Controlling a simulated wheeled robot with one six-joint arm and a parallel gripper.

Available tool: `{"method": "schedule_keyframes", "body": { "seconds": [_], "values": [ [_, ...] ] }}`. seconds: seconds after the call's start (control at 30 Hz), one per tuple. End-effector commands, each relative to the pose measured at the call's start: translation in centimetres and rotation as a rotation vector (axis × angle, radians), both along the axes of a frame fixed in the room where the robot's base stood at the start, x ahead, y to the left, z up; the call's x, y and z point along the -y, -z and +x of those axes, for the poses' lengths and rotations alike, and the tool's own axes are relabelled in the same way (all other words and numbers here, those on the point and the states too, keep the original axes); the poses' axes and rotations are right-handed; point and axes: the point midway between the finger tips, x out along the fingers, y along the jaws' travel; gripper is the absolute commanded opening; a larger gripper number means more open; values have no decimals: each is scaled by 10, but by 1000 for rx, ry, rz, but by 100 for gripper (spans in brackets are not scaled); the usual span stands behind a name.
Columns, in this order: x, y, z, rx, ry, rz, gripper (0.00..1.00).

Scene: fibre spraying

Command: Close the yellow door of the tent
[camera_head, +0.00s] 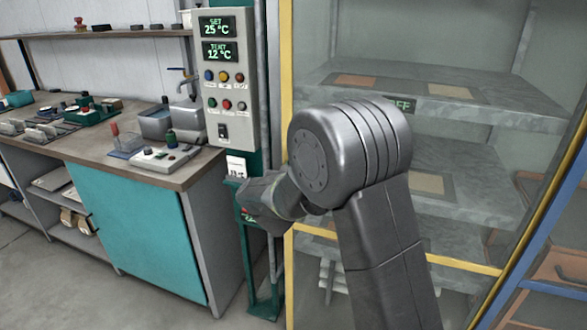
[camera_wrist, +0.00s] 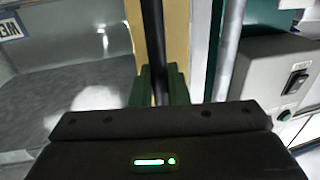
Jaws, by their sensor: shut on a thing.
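The yellow door (camera_head: 287,60) of the tent is a yellow frame around a clear panel, in front of grey shelves in the head view. Its lower bar (camera_head: 465,265) crosses low in front of the shelves. In the wrist view a yellow upright (camera_wrist: 174,35) stands behind a thin dark vertical bar, the door handle (camera_wrist: 160,45). My gripper (camera_wrist: 161,85) has its green fingers on both sides of this bar and is shut on it. In the head view my arm hides part of the door's left side, and the fingertips cannot be made out. I cannot tell whether the door is fully against its frame.
A control box (camera_head: 223,75) with displays and buttons is on a post left of the door, close to my wrist. A workbench (camera_head: 150,178) with tools stands at the left. A blue frame (camera_head: 545,235) is at the right. Grey shelves (camera_head: 440,95) are behind the panel.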

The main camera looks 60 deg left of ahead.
Motion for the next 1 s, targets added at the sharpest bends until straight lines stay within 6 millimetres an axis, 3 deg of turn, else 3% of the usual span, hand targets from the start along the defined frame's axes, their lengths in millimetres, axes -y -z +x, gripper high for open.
{"method": "schedule_keyframes", "body": {
  "seconds": [0.03,0.1,0.13,0.53,1.0],
  "values": [
    [-3,-4,-2,4,-7,6,16],
    [-3,-4,-2,3,-7,7,30],
    [-3,-4,-2,3,-7,6,32],
    [6,-2,-8,2,-5,4,32],
    [75,-2,-79,2,-9,5,32]
  ]
}}
